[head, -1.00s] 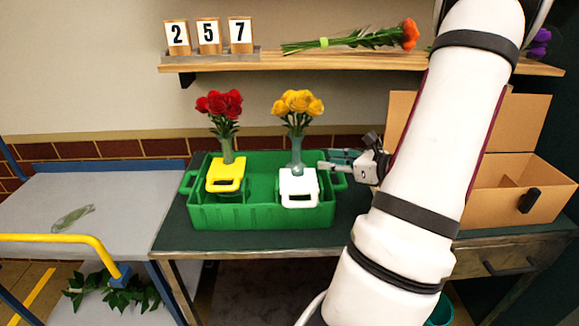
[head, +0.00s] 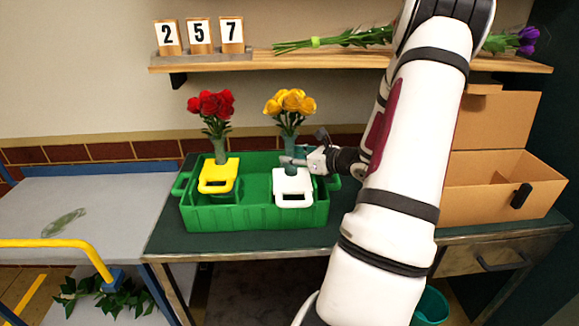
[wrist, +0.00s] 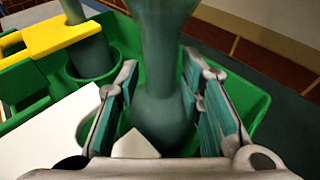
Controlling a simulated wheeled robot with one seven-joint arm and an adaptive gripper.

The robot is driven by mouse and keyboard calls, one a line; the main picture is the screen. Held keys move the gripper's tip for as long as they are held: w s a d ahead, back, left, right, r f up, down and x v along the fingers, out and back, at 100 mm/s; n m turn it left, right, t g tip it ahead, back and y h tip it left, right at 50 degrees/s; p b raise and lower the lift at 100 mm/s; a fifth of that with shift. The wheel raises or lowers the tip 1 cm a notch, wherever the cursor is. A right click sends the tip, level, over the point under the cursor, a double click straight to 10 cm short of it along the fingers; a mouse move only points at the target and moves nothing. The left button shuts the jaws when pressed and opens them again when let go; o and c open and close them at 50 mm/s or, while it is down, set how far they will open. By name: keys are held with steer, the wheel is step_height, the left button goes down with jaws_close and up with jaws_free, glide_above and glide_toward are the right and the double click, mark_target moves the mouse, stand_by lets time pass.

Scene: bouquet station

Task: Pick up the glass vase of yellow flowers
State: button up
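The glass vase of yellow flowers (head: 290,105) stands upright in the right part of the green crate (head: 255,217), behind a white tag-like handle (head: 292,187). My gripper (head: 300,161) is at the vase from the right, at neck height. In the wrist view the greenish vase (wrist: 160,95) stands between the two teal-padded fingers (wrist: 168,105), which are spread on either side of it. A gap shows on at least the left side; contact on the right is unclear. The vase's lower part is partly hidden by the crate and the white handle.
A vase of red flowers (head: 212,112) stands in the crate's left part, behind a yellow handle (head: 218,176). An open cardboard box (head: 490,205) is at right. A shelf (head: 240,62) with number blocks (head: 200,36) and loose flowers runs above. A grey cart (head: 100,205) is at left.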

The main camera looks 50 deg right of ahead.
steer(key=shift+x, duration=0.85)
jaws_close()
steer(key=shift+r, duration=0.1)
